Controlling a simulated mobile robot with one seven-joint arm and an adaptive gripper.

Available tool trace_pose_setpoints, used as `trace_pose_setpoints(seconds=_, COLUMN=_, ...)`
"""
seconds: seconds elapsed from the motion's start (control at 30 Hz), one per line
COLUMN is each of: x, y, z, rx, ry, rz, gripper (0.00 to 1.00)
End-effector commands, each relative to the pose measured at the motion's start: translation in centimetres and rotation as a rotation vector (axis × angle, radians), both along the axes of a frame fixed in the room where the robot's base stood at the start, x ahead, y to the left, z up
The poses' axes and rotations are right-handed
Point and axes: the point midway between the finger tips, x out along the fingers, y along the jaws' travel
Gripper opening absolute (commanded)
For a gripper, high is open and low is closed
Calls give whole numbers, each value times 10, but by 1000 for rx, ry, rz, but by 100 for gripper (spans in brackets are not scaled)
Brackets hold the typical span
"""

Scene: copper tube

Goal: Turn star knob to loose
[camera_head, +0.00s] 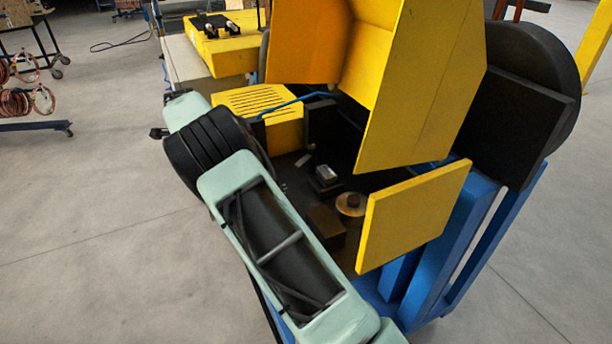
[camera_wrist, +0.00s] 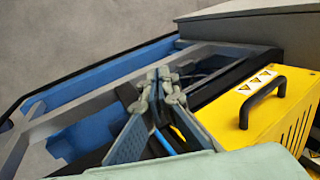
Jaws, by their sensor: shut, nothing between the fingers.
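I cannot make out a star knob for certain in either view. In the head view, a round brass-coloured disc (camera_head: 350,204) sits inside the machine, just left of the small yellow door panel; it is too small to tell whether it is a knob. My gripper (camera_wrist: 159,84) shows in the wrist view with its two grey fingers together and nothing between them. It is over the machine's frame, left of a yellow box. In the head view my arm's links cover part of the machine's left side, and the fingers cannot be made out.
The yellow box (camera_wrist: 255,112) has a black handle (camera_wrist: 262,98) and warning labels. In the head view, raised yellow covers (camera_head: 415,85) and the door panel (camera_head: 412,215) stand around the machine's dark interior. A blue frame (camera_head: 480,235) is at right.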

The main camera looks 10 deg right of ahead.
Motion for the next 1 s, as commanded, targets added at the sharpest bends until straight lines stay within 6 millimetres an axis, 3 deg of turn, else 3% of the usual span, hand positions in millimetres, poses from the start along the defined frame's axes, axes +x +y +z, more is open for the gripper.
trace_pose_setpoints(seconds=0.03, x=2, y=7, z=-8, rx=32, ry=-40, rz=-4, gripper=0)
trace_pose_setpoints(seconds=0.2, x=11, y=21, z=-14, rx=133, ry=-206, rz=-49, gripper=0)
trace_pose_setpoints(seconds=0.43, x=11, y=4, z=-11, rx=208, ry=-448, rz=-169, gripper=0)
trace_pose_setpoints(seconds=0.57, x=-1, y=-25, z=-6, rx=209, ry=-590, rz=-258, gripper=0)
trace_pose_setpoints(seconds=0.77, x=-34, y=-83, z=5, rx=149, ry=-792, rz=-395, gripper=0)
trace_pose_setpoints(seconds=1.0, x=-101, y=-163, z=23, rx=-6, ry=-1014, rz=-541, gripper=0)
